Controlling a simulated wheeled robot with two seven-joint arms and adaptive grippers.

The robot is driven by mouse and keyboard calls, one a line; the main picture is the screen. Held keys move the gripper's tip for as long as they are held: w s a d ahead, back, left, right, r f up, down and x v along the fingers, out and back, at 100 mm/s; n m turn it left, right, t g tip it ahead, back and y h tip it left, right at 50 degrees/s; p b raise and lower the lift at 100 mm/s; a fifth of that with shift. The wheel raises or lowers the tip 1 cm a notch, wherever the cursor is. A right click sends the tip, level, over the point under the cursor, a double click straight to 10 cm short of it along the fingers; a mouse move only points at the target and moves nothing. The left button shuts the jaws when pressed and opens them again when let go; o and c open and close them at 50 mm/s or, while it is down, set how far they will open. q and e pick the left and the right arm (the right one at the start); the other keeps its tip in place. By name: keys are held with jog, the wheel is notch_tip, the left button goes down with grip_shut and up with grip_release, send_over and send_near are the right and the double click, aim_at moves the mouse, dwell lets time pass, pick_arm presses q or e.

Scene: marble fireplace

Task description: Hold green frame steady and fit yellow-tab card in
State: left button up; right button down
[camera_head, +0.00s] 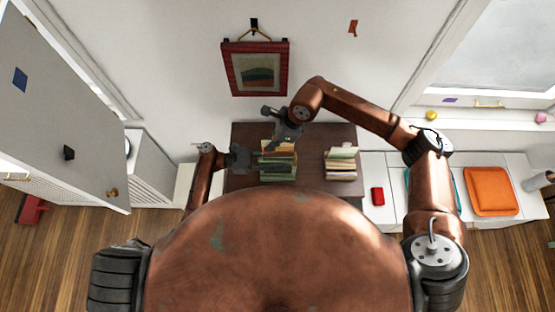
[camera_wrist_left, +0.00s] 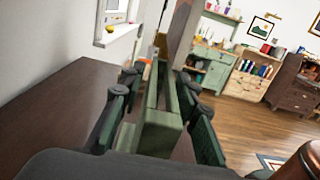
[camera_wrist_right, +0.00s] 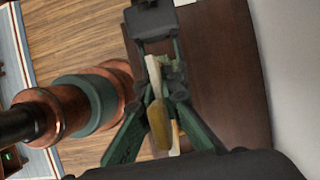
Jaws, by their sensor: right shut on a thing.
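The green frame (camera_head: 280,174), a rack with upright slots, stands on the dark table and holds cream cards. My left gripper (camera_head: 255,160) is at its left end. In the left wrist view the open fingers of that gripper (camera_wrist_left: 160,108) stand on either side of the frame's green end (camera_wrist_left: 160,134). My right gripper (camera_head: 285,138) is above the back of the frame. In the right wrist view this gripper (camera_wrist_right: 164,95) is shut on the yellow-tab card (camera_wrist_right: 158,126), whose yellow tab faces the camera. The card's lower edge is hidden, so I cannot tell whether it is in a slot.
A second rack of cards (camera_head: 341,164) stands on the table (camera_head: 310,137) to the right. A framed picture (camera_head: 256,68) hangs on the wall behind.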

aim_at(270, 156)
pick_arm(q)
grip_shut()
dwell(1.5)
pick_arm(e)
jog(key=shift+f, duration=0.1)
jog(key=shift+f, duration=4.45)
jog(key=c, duration=2)
grip_release()
jog(key=shift+c, duration=0.2)
jog(key=shift+c, duration=0.2)
jog(key=o, duration=0.6)
jog(key=shift+r, duration=0.15)
